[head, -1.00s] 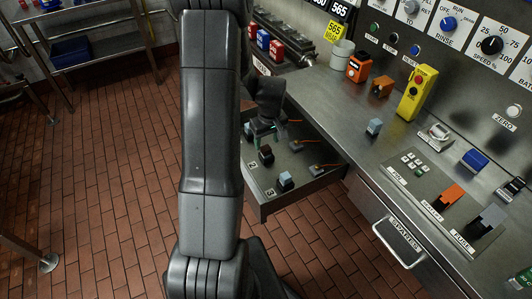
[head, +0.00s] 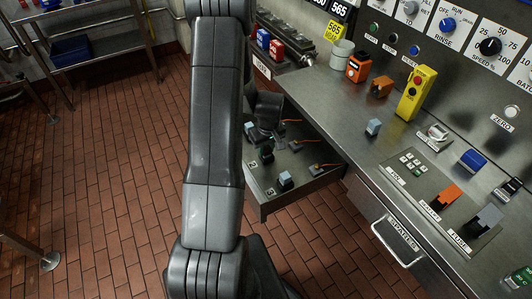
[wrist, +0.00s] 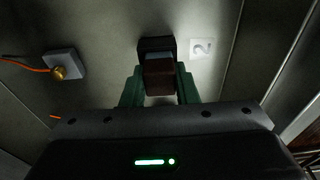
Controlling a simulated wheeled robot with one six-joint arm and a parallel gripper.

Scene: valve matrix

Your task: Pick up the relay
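The relay, a dark block with a brown face (wrist: 158,77), stands in the open drawer beside the label "2" in the wrist view. My gripper (wrist: 160,88) has its green fingers on either side of the block, close to it. The fingers look open, with no clear grip on the block. In the head view my gripper (head: 266,153) is low over the drawer's middle, and the relay is mostly hidden there by the fingers and arm.
The drawer (head: 312,183) also holds a pale blue-topped block (head: 286,180) near label 3 and several orange-wired posts. One wired post (wrist: 63,65) is left of my fingers. The steel counter (head: 340,110) and its drawer front are close on the right.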

